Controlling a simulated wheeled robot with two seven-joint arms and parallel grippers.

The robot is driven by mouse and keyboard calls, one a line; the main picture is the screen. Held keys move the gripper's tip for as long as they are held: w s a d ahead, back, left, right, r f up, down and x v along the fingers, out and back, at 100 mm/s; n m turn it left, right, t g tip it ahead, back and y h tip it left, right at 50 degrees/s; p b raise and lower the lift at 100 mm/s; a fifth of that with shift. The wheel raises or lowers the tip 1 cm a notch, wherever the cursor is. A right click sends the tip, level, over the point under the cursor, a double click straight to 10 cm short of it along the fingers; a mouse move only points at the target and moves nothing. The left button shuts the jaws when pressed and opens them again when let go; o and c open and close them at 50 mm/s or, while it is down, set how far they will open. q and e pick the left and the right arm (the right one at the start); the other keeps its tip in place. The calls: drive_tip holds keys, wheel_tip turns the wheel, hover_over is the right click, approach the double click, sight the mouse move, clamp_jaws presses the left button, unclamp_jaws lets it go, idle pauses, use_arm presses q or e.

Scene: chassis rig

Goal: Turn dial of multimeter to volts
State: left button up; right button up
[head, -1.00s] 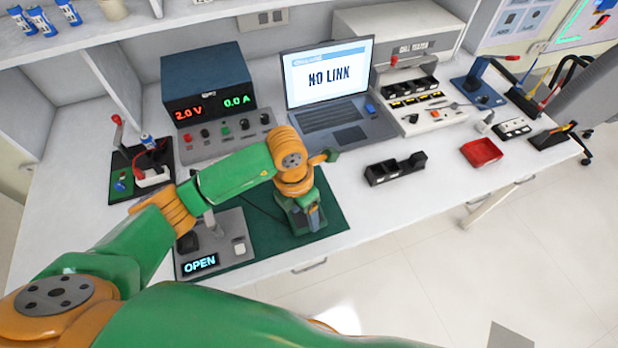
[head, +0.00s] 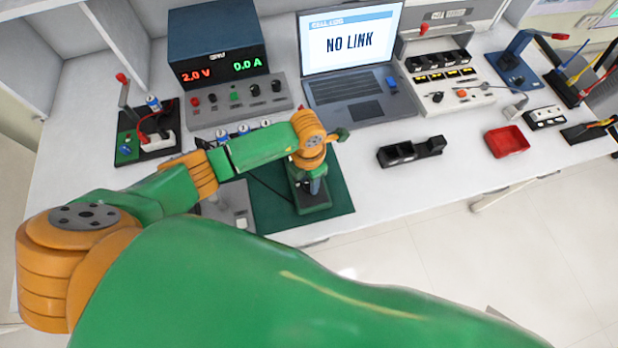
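My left gripper (head: 313,187) points down over the dark green mat (head: 335,198) at the front of the bench. Its fingers are small and dark here, and I cannot tell whether they are open or shut or touch anything. My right gripper is not in view.
A power supply (head: 215,45) reading 2.0 V and 0.0 A and a laptop (head: 355,60) showing NO LINK stand behind. A black holder (head: 410,152), a red tray (head: 506,141) and a cell tester (head: 448,85) are to the right. Bench between mat and holder is clear.

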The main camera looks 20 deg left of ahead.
use_arm(q)
drive_tip(key=shift+s+r, duration=0.1)
clamp_jaws()
drive_tip(key=m+b, duration=0.1)
drive_tip(key=m, duration=0.1)
drive_tip(key=m+b, duration=0.1)
drive_tip(key=b, duration=0.1)
drive_tip(key=shift+f+m, duration=0.2)
drive_tip(key=shift+m, duration=0.2)
drive_tip(key=m+b, duration=0.3)
drive_tip(key=shift+m, duration=0.3)
drive_tip(key=shift+r+m+b, duration=0.15)
drive_tip(key=shift+m+b, duration=0.45)
drive_tip(key=shift+b, duration=0.05)
drive_tip(key=o, duration=0.6)
unclamp_jaws()
drive_tip(key=shift+c, duration=0.2)
